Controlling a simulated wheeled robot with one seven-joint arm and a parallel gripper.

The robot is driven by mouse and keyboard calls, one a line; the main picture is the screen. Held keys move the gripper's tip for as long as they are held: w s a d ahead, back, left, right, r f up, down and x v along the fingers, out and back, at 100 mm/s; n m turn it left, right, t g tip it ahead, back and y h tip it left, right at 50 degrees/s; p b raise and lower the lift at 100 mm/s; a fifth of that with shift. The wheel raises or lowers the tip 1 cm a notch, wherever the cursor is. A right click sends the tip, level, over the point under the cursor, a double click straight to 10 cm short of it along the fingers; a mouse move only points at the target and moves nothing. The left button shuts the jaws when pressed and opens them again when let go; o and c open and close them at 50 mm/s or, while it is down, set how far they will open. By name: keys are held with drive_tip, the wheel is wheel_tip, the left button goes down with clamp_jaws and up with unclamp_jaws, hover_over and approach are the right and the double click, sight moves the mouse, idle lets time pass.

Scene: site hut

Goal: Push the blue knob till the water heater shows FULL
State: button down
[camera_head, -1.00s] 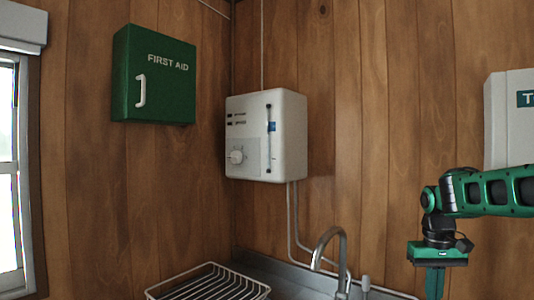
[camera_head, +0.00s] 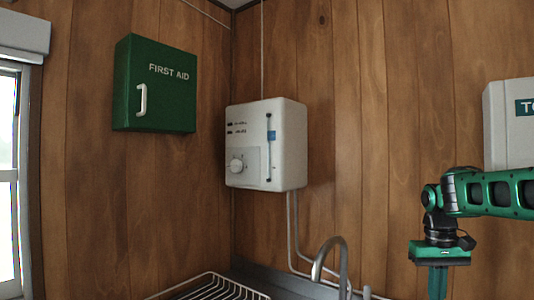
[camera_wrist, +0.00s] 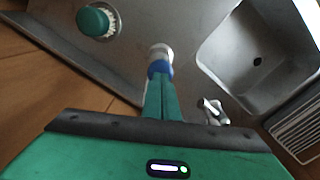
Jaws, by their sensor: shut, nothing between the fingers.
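Any level marks are too small to read. My gripper (camera_wrist: 160,82) is shut and empty, with its green fingers together. In the head view it hangs pointing down at the lower right, well right of the heater and apart from it. Its fingertips are cut off at the bottom edge there.
A white dial (camera_head: 236,166) sits left of the slot. A green first aid box (camera_head: 155,90) hangs further left. Below are a tap (camera_head: 328,255) and a wire rack (camera_head: 213,283). The wrist view shows a sink (camera_wrist: 225,65), a green brush (camera_wrist: 93,21) and a blue-banded object (camera_wrist: 160,52) beyond the fingertips.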

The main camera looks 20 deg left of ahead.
drive_tip(key=shift+f, duration=2.05)
drive_tip(key=shift+r, duration=2.3)
drive_tip(key=shift+r, duration=0.1)
drive_tip(key=shift+r, duration=2.9)
